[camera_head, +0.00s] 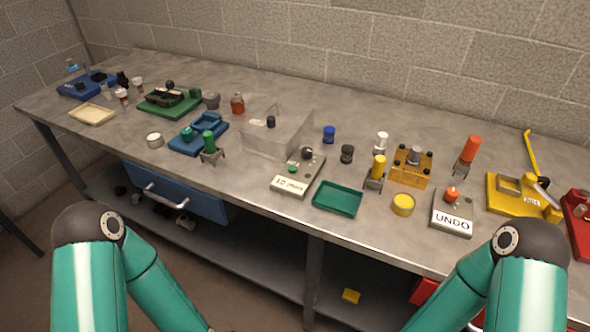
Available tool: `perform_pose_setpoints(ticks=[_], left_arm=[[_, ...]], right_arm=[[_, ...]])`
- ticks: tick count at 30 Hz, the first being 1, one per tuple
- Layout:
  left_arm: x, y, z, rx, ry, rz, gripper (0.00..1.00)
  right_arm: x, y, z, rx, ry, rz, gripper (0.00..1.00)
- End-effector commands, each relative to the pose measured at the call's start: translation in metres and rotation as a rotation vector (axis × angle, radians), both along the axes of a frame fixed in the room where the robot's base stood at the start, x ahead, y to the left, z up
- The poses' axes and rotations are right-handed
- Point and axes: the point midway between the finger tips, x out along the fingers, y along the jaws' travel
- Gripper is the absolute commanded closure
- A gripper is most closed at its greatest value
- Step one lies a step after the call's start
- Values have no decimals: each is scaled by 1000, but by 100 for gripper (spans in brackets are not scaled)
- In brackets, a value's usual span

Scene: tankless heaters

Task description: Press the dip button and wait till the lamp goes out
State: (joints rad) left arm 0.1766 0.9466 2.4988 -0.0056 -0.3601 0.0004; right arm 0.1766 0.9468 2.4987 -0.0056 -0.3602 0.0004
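A small grey control box (298,180) stands near the front middle of the bench. It has a green button or lamp (292,168), a dark knob (307,153) and a white label that seems to read "10" and a blurred word. I cannot tell from the label whether this is the dip button, nor whether a lamp is lit. A second box marked UNDO (452,215) stands further right with an orange-red button (451,194). My two arms show at the bottom left and bottom right. Both grippers are below the picture.
A teal tray (338,199), yellow jar (403,204), yellow fixture (411,167) and yellow lever press (523,197) stand to the right. Blue and green fixtures stand left. A drawer (175,190) hangs under the bench (240,205).

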Motion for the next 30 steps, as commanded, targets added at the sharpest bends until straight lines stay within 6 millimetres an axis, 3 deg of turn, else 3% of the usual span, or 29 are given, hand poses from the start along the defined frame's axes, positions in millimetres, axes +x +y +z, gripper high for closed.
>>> perform_pose_setpoints(ticks=[11, 13, 19, 30], left_arm=[[0, 0, 0, 0, 0, 0, 60], [0, 0, 0, 0, 0, 0, 67], [0, 0, 0, 0, 0, 0, 100], [0, 0, 0, 0, 0, 0, 100]], right_arm=[[0, 0, 0, 0, 0, 0, 41], [0, 0, 0, 0, 0, 0, 41], [0, 0, 0, 0, 0, 0, 41], [0, 0, 0, 0, 0, 0, 41]])
